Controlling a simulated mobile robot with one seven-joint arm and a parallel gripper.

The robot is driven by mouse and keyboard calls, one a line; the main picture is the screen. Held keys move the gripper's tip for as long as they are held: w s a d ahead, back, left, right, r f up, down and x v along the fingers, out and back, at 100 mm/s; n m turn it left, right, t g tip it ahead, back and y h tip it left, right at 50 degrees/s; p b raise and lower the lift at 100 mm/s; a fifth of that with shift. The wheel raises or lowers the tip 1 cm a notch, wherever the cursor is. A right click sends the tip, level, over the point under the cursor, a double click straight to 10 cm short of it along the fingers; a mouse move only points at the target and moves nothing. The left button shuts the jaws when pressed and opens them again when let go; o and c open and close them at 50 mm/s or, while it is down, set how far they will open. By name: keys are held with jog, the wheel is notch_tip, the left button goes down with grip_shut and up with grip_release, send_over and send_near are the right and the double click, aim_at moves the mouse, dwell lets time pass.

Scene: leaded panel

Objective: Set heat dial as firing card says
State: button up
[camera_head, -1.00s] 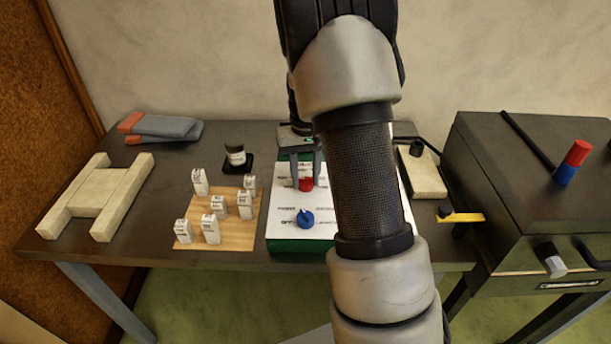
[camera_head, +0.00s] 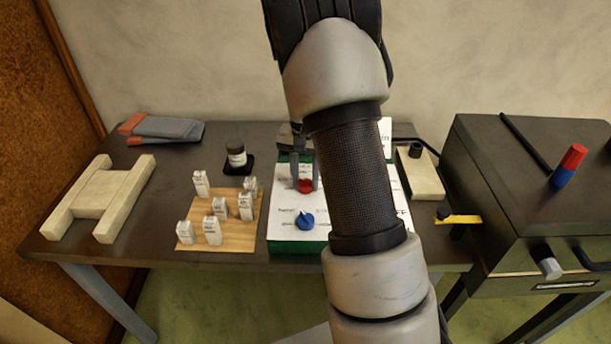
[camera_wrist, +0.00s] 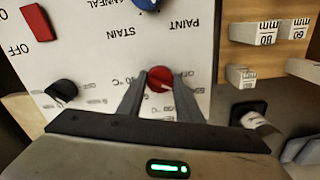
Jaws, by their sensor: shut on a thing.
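The white control panel (camera_head: 285,203) on a green base lies on the table. A round red dial (camera_head: 305,186) sits on it; it also shows in the wrist view (camera_wrist: 160,79), with °C lettering beside it. My gripper (camera_head: 304,184) points down at the panel, its two fingers shut on the red dial from both sides. A blue dial (camera_head: 305,220) is nearer the front; PAINT, STAIN and ANNEAL are printed near it in the wrist view. The red dial's pointer mark is not readable. I cannot make out a firing card for certain.
A black knob (camera_wrist: 62,90) and a red switch (camera_wrist: 38,22) marked OFF are on the panel. A wooden board (camera_head: 205,237) with several labelled white blocks stands left of it. A dark kiln-like box (camera_head: 520,185) is at right. My arm hides the panel's right part.

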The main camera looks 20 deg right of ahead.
jog(key=shift+m+p, duration=0.4)
jog(key=shift+m, duration=1.1)
jog(key=o, duration=1)
jog(key=shift+o, duration=0.2)
notch_tip(320, 180, up, 18)
jog(key=p, duration=0.1)
jog(key=shift+f, duration=0.25)
jog(key=shift+r, duration=0.1)
